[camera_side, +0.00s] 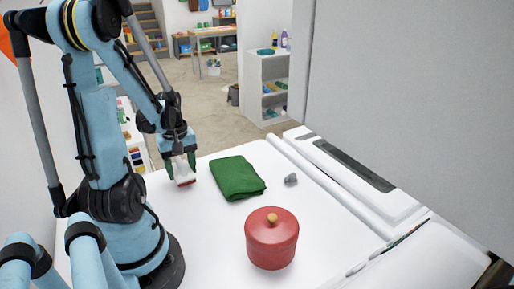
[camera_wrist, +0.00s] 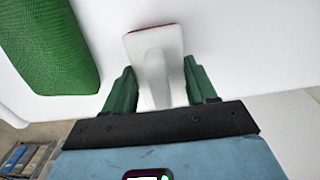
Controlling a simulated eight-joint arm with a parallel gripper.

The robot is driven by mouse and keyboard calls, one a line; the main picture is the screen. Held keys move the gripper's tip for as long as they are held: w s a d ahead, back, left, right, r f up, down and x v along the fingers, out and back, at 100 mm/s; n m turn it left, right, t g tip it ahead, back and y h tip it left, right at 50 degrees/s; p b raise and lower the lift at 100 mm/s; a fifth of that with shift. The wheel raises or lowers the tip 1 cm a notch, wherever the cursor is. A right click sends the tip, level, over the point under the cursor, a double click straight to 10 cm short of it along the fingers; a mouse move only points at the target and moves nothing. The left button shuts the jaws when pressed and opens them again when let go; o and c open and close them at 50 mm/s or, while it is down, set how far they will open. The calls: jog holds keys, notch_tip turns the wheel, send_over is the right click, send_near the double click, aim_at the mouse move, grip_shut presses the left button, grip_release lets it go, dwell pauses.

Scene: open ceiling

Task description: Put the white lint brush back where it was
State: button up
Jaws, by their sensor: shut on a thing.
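The white lint brush (camera_side: 183,171) has a white handle and head with a red edge. My gripper (camera_side: 179,163) is shut on it, with its green fingers on either side, at the far left part of the white surface. In the wrist view the brush (camera_wrist: 156,62) stands out between the green fingertips of my gripper (camera_wrist: 160,88), its head with the red edge pointing away. The brush is close to the white surface; I cannot tell whether it touches it. The part of the handle inside the gripper is hidden.
A folded green cloth (camera_side: 237,178) lies right of the brush; it also shows in the wrist view (camera_wrist: 50,45). A red lidded pot (camera_side: 271,240) stands nearer the camera. The white top (camera_side: 205,215) is bare between cloth and pot.

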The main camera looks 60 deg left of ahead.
aim_at(180, 162)
jog(key=shift+f, duration=0.7)
jog(key=shift+f, duration=0.1)
jog(key=o, duration=1.2)
notch_tip(180, 162, up, 12)
jog(key=shift+r, duration=0.1)
jog(key=w+d+m+t, duration=0.2)
jog(key=w+d+m, duration=0.2)
jog(key=d+m, duration=0.2)
jog(key=w+d+r+m+t, duration=0.1)
jog(key=w+d+m, duration=0.3)
jog(key=d, duration=0.6)
jog(key=w+d+m+t, duration=0.4)
jog(key=w+d+m, duration=0.1)
jog(key=d+m, duration=0.3)
jog(key=shift+d+r, duration=0.2)
jog(key=shift+d, duration=0.05)
